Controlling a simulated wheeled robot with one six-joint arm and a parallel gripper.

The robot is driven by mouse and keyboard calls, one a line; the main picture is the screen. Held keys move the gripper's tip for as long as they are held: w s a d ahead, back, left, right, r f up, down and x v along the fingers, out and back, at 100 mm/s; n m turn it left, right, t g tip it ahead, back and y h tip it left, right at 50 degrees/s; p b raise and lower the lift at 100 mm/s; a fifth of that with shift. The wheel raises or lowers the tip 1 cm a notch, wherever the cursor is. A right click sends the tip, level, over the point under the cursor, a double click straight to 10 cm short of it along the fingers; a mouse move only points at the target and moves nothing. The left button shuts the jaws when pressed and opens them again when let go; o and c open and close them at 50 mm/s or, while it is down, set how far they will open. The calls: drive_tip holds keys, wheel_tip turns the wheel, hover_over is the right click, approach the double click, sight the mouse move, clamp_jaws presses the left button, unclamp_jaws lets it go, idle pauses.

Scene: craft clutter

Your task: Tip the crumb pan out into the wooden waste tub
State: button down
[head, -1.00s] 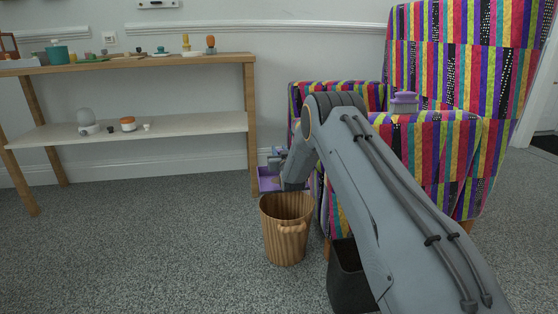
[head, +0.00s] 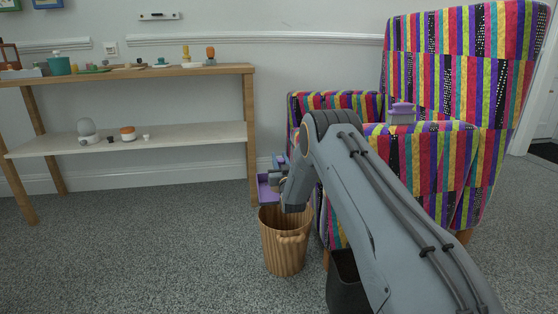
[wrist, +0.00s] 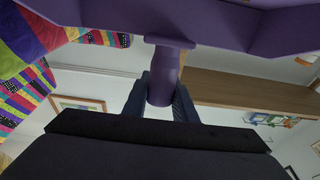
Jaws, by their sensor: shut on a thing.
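The purple crumb pan (head: 264,189) shows in the head view just above the wooden waste tub's far left rim, partly hidden by my wrist. In the wrist view its body (wrist: 220,25) spans the top edge, with its stubby handle (wrist: 162,75) between my fingers. My gripper (wrist: 160,92) is shut on that handle; in the head view my gripper (head: 279,178) is at the tub's back. The ribbed wooden waste tub (head: 284,248) stands upright on the carpet. The inside of the pan and most of the tub's inside are hidden.
A striped armchair (head: 430,160) stands right of the tub, with a purple-lidded container (head: 402,112) on its arm. A dark bin (head: 346,285) is on the floor beside my arm. A shelf table (head: 130,76) with small items stands at the back left. Carpet at left is clear.

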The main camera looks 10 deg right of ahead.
drive_tip(key=s+r+t, duration=0.2)
drive_tip(key=s+t, duration=0.1)
drive_tip(key=s, duration=0.2)
drive_tip(key=s+r+t+b, duration=0.1)
drive_tip(key=s+r+t, duration=0.1)
drive_tip(key=s+t, duration=0.2)
drive_tip(key=shift+s+r, duration=0.25)
drive_tip(key=shift+s, duration=0.65)
idle(1.2)
drive_tip(key=shift+w+f+g+p, duration=0.4)
drive_tip(key=shift+w+g, duration=0.5)
drive_tip(key=shift+w, duration=0.6)
drive_tip(key=shift+w+f+g+p, duration=0.4)
drive_tip(key=shift+w+g, duration=0.5)
drive_tip(key=shift+w, duration=0.55)
drive_tip(key=shift+w+f+g+p, duration=0.4)
drive_tip(key=shift+w+g, duration=0.5)
drive_tip(key=shift+w, duration=0.6)
drive_tip(key=w+f+g+b, duration=0.1)
drive_tip(key=w+f+g, duration=0.3)
drive_tip(key=shift+w+f, duration=0.25)
drive_tip(key=shift+w, duration=0.15)
